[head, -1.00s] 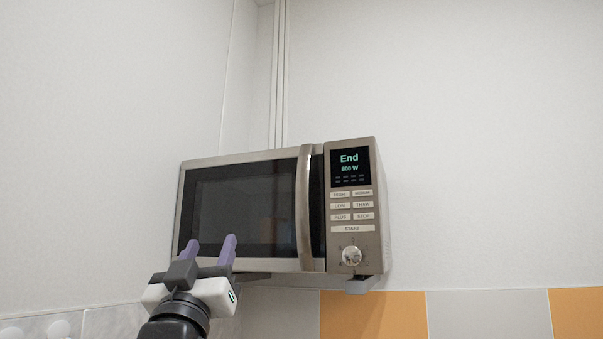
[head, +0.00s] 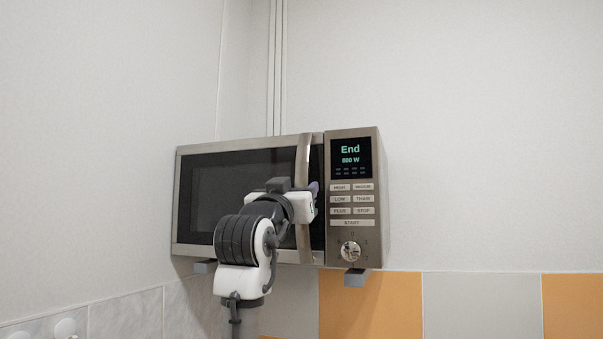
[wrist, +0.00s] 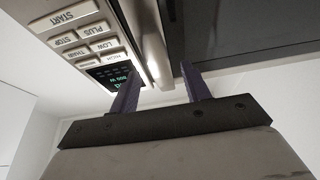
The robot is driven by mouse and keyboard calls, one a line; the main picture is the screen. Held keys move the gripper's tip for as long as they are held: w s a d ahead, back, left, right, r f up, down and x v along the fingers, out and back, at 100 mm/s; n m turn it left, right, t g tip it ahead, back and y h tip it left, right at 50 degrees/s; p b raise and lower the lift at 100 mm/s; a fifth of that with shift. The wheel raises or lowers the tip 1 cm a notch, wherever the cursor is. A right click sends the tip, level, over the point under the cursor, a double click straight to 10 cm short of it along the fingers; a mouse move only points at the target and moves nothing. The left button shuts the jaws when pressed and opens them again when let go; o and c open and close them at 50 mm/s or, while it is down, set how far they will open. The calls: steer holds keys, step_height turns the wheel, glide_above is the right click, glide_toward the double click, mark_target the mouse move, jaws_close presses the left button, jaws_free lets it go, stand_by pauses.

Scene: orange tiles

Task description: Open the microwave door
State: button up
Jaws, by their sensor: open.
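The microwave (head: 352,262) is silver with a dark door window, and its door (head: 215,200) looks shut. The vertical curved metal handle (head: 303,155) is at the door's right edge, left of the control panel. My gripper (head: 314,188) is in front of the handle at mid-height and hides part of it. In the wrist view, which is upside down, the open purple fingers of my gripper (wrist: 159,70) appear on either side of the handle (wrist: 152,40). I cannot tell whether either finger touches it.
The control panel (head: 351,190) shows "End" and "800 W", with buttons and a knob below. The microwave sits on wall brackets (head: 355,278) near a corner. Orange and grey tiles (head: 370,305) line the wall below. The space right of the microwave is clear.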

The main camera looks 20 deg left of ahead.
mark_target(301, 186)
steer(key=shift+p+x, duration=0.6)
steer(key=shift+x, duration=1.15)
jaws_close()
